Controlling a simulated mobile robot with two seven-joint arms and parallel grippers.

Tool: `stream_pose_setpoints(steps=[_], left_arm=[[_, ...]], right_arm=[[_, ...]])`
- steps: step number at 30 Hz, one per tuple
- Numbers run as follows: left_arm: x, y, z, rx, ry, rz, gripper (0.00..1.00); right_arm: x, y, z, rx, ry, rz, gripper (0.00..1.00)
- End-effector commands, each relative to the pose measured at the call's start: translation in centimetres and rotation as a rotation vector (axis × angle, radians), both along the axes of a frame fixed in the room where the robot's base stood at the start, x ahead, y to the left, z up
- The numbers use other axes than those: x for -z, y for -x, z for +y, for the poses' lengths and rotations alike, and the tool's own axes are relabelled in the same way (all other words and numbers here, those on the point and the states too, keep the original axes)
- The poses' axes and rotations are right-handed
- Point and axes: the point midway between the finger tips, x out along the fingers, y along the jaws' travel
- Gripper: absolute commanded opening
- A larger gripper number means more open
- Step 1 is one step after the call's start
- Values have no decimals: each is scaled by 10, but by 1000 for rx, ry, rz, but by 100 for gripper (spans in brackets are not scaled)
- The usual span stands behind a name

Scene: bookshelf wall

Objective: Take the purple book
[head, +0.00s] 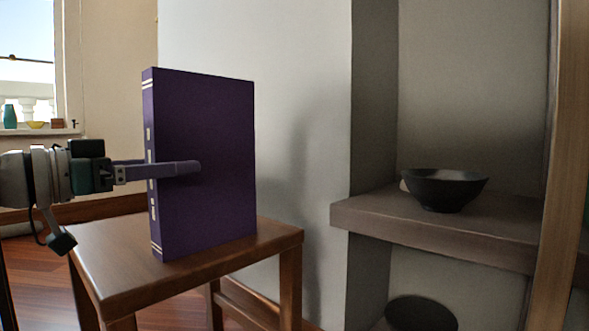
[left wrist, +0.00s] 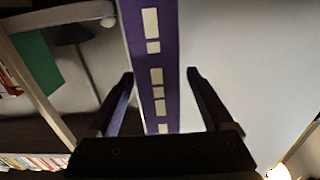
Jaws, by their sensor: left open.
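The purple book (head: 215,125) stands upright on a small wooden table (head: 115,262), its spine with pale marks facing left. My left gripper (head: 190,168) comes in from the left at about mid-height of the book. One finger lies in front of the front cover; the other is hidden behind the book. In the left wrist view the purple spine (left wrist: 152,60) runs between the two open fingers (left wrist: 160,75), with a gap on each side. My right gripper is not in view.
A grey shelf (head: 480,232) to the right holds a dark bowl (head: 443,190). A dark round thing (head: 420,312) sits below it. A wooden post (head: 558,170) stands at the far right. A pale wall (head: 300,60) is behind the table.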

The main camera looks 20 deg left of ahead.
Motion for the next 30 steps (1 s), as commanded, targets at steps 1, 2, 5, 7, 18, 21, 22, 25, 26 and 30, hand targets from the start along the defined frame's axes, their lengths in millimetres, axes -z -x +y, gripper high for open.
stream_pose_setpoints(steps=[1,2,5,7,18,21,22,25,26,30], left_arm=[[3,-6,-3,2,-2,-3,85],[2,-10,-4,1,-3,-5,85],[2,-23,-9,0,-3,-5,85],[1,-31,-13,1,0,-3,85],[-1,-41,-17,0,0,2,85],[-1,-41,-17,0,0,2,76],[-1,-41,-17,0,0,2,73],[-1,-41,-17,0,0,2,61],[-1,-41,-17,1,-1,2,58],[-1,-41,-17,1,-1,2,42]], right_arm=[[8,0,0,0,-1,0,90],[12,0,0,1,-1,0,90],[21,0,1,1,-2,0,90],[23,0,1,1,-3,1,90],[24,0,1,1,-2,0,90],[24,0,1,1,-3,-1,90],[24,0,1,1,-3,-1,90],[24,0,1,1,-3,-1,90],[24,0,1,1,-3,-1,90],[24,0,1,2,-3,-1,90]])
